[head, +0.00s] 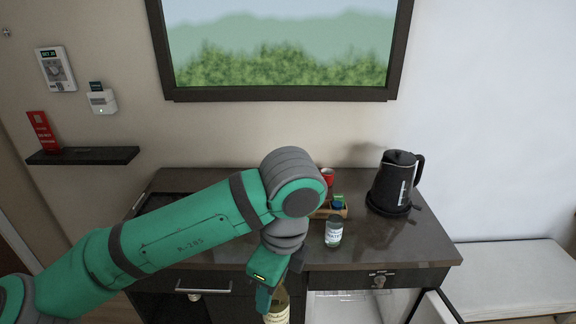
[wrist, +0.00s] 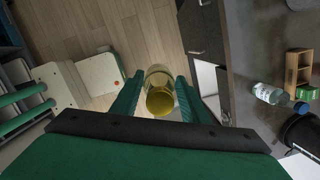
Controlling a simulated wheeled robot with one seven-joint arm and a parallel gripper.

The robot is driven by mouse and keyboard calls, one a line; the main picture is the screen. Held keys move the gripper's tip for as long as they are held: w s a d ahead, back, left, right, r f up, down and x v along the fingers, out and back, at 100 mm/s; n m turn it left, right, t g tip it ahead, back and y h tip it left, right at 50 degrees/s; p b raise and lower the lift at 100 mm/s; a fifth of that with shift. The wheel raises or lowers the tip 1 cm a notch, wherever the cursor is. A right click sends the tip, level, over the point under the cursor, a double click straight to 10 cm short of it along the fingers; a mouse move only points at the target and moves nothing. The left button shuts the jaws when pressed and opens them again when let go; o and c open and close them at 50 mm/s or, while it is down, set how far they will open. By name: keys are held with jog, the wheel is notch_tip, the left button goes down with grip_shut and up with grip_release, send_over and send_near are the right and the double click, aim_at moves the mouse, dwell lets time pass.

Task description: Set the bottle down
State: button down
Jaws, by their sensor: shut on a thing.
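My gripper (head: 274,290) is shut on a pale yellow bottle (head: 279,308) with a cream label. The bottle hangs in front of the vanity, below the level of its top, and its lower part is cut off by the picture's bottom edge. In the wrist view the bottle (wrist: 158,84) sits between the two green fingers of my gripper (wrist: 156,98), seen nearly end on, with wooden floor behind it. My arm covers part of the vanity top (head: 385,237).
A clear water bottle (head: 333,233) stands on the vanity beside a wooden caddy (head: 343,213) and a red cup (head: 327,175). A black kettle (head: 393,183) is at the right. An open fridge compartment (head: 343,306) is below. Clear counter lies between water bottle and kettle.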

jog(key=w+f+n+g, duration=0.2)
jog(key=w+f+n, duration=1.1)
jog(key=w+f, duration=0.3)
jog(key=s+d+f+n, duration=0.1)
jog(key=f+n, duration=0.4)
jog(key=f, duration=0.8)
jog(key=s+d+f+n+h, duration=0.1)
jog(key=s+d+f+n, duration=0.1)
jog(key=f, duration=1.2)
jog(key=s+n, duration=0.1)
jog(key=n, duration=0.1)
jog(key=shift+f+n+h, duration=0.2)
jog(key=shift+n+h, duration=0.1)
jog(key=shift+n, duration=0.1)
jog(key=shift+s+a, duration=0.1)
jog(key=shift+d, duration=0.3)
jog(key=shift+s+a+f+g, duration=0.1)
jog(key=shift+g, duration=0.2)
